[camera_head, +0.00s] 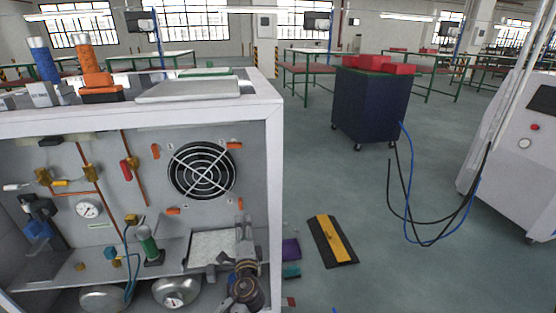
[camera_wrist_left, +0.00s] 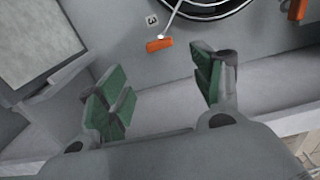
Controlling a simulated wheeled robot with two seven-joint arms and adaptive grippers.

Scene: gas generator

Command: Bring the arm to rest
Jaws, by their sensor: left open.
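My left gripper (camera_head: 243,240) is at the lower right inside the white generator cabinet (camera_head: 274,180), in front of the back panel, below the fan (camera_head: 202,170). In the left wrist view my left gripper (camera_wrist_left: 160,95) is open, its two green-padded fingers wide apart with nothing between them. An orange-handled latch (camera_wrist_left: 159,44) beside a label "3" shows beyond the fingers, apart from them. Part of the fan rim (camera_wrist_left: 208,12) is above it. My right gripper is not in view.
A pale framed plate (camera_head: 212,246) is left of the gripper. A green cylinder (camera_head: 147,243), gauge (camera_head: 88,208) and copper pipes are further left. The cabinet's right wall is close. Open floor lies to the right, with a black-and-yellow mat (camera_head: 333,240) and a dark cart (camera_head: 370,105).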

